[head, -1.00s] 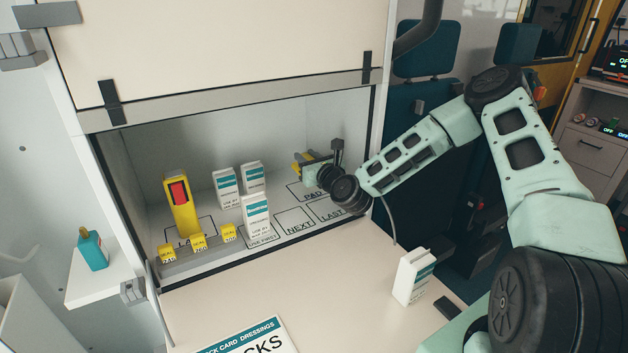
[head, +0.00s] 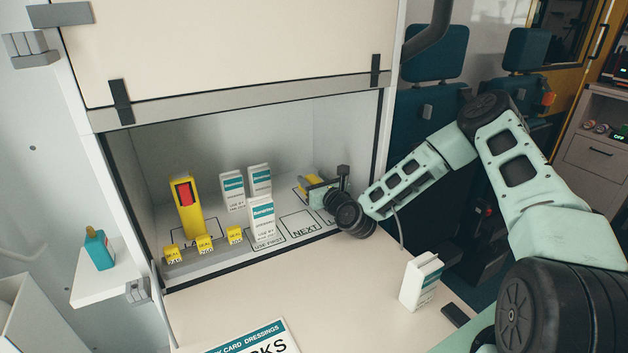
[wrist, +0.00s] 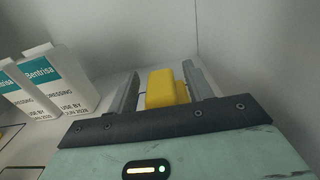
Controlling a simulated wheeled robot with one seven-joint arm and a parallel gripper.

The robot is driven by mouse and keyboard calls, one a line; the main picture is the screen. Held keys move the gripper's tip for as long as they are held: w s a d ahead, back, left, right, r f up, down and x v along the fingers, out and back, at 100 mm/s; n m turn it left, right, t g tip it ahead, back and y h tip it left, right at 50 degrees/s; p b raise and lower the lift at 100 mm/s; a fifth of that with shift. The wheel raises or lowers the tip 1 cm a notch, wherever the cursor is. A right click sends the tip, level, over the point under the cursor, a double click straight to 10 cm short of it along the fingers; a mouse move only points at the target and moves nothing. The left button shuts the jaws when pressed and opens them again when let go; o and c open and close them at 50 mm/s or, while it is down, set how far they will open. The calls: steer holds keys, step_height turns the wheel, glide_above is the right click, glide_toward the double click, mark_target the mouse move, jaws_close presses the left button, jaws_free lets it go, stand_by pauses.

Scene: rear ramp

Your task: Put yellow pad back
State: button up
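The yellow pad (wrist: 167,88) sits between the two fingers of my gripper (wrist: 162,85) in the wrist view. A narrow gap shows between the pad and the left finger; the right finger is close beside the pad, and I cannot tell if it touches. The fingers look open around it. In the head view my gripper (head: 322,190) is low inside the cabinet at the right end of its shelf (head: 280,243), with the yellow pad (head: 311,181) partly showing behind it. The gripper covers most of the outlined bay there, and the pad's underside is hidden.
White-and-teal dressing boxes (head: 262,222) stand left of my gripper. A yellow device with a red face (head: 186,208) and small yellow seal blocks (head: 204,244) are further left. Another box (head: 420,282) stands on the counter. The NEXT bay (head: 302,226) is empty.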

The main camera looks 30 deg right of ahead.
steer(key=shift+r, duration=0.3)
steer(key=s, duration=1.2)
steer(key=shift+f, duration=0.1)
